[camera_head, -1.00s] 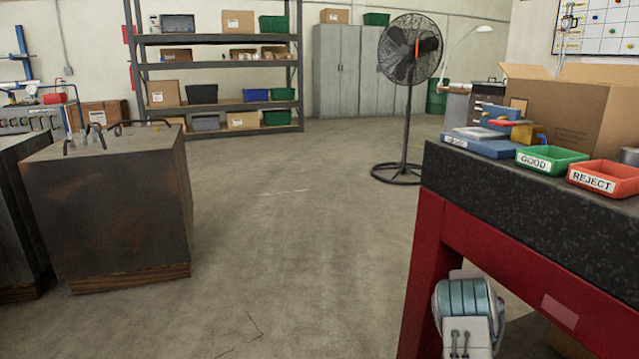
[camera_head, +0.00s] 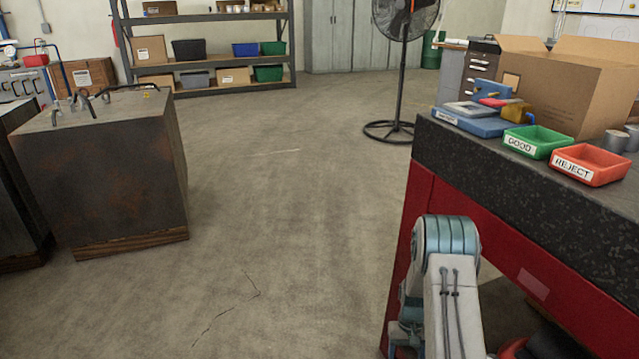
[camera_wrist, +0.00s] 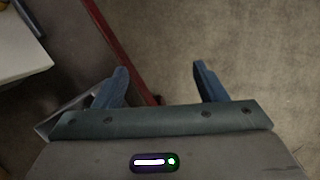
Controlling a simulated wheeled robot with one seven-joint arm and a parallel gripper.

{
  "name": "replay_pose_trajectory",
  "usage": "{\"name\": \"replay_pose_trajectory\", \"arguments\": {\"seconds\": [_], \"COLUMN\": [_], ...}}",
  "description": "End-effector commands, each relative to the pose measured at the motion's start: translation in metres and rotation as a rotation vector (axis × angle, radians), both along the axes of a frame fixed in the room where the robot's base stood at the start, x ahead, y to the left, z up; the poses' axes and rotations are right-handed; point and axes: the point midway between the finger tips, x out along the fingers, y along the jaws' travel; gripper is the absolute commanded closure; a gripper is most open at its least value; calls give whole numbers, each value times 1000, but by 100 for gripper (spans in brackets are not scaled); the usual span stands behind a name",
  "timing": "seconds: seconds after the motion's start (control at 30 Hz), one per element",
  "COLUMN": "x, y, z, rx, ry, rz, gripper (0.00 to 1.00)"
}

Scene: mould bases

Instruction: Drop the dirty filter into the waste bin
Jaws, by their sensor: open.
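My gripper (camera_wrist: 160,72) shows in the wrist view with its two blue fingers wide apart and nothing between them. Floor and a red bench rail lie beyond the fingers. In the head view my arm rises in front of the bench's red frame; the gripper itself is not seen there. I cannot make out a dirty filter in either view. A green drum (camera_head: 432,50) stands far back by the cabinets; I cannot tell whether it is the waste bin.
A dark-topped red bench (camera_head: 480,165) on the right carries a green GOOD tray (camera_head: 537,141), a red REJECT tray (camera_head: 590,164) and a cardboard box (camera_head: 560,90). A rusty block (camera_head: 105,180) stands left, a fan (camera_head: 400,80) at the back. The middle floor is clear.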

Motion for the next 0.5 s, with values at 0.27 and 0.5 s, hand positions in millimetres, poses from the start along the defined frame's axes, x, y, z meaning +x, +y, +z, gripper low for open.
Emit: {"name": "replay_pose_trajectory", "arguments": {"seconds": [0.27, 0.5], "x": [-15, -18], "y": [31, 40], "z": [47, 88], "rx": [5, 6], "ry": [2, 1], "rz": [-31, -31], "gripper": [35, 35]}}
